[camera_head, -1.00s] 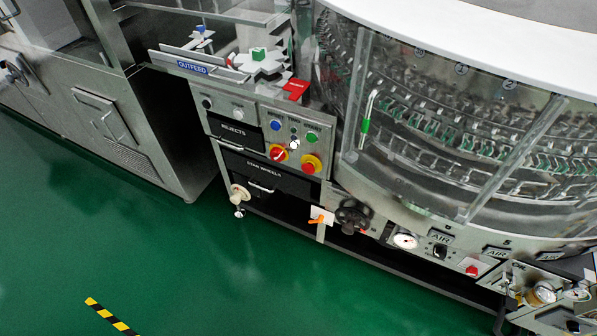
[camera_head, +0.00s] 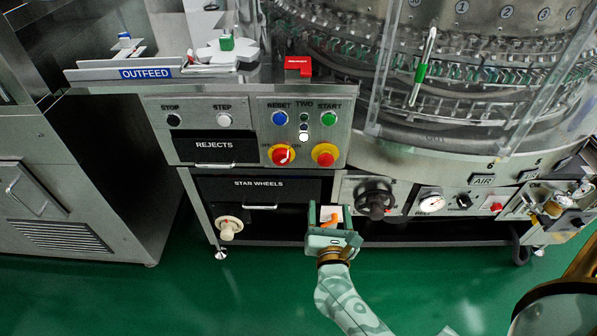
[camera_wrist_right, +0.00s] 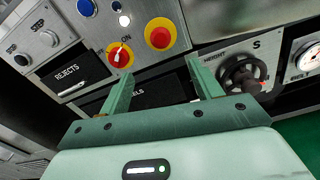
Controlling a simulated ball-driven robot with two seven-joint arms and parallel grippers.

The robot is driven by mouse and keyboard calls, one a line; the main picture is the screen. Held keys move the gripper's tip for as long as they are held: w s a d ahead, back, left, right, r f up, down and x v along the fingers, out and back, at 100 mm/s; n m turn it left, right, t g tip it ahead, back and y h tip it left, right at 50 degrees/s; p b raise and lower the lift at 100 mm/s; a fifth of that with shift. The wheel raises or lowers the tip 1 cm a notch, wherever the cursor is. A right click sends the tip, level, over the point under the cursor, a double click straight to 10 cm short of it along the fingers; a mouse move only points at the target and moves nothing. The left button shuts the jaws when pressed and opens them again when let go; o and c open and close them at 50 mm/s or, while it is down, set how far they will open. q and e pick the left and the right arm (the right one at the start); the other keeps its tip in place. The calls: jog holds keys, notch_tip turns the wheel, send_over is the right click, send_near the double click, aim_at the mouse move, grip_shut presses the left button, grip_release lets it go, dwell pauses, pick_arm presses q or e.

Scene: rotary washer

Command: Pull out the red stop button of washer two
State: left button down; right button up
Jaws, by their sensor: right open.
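The red stop button (camera_head: 325,154) is a round red mushroom on a yellow ring, at the lower right of the control panel (camera_head: 347,112) marked TWO. In the right wrist view the button (camera_wrist_right: 160,37) shows beyond the fingertips, above the gap between them. My right gripper (camera_head: 331,208) is open and empty, pointing up toward the machine. In the head view it appears below the button and apart from it. My left gripper is not in view.
Left of the button is a red-and-yellow rotary switch (camera_head: 281,155), with blue RESET (camera_head: 279,118) and green START (camera_head: 329,118) buttons above. A black handwheel (camera_head: 376,198) is right of my gripper. Green floor is clear in front.

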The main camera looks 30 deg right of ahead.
jog(key=b, duration=0.1)
send_near(326, 162)
jog(key=b+x, duration=0.2)
jog(key=x, duration=0.7)
jog(key=shift+f, duration=0.15)
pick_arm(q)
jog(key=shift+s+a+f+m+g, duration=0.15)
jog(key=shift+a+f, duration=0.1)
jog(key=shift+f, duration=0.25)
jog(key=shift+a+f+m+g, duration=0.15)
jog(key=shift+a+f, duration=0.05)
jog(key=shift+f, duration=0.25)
pick_arm(e)
jog(key=shift+w+d, duration=0.15)
jog(key=shift+w, duration=0.15)
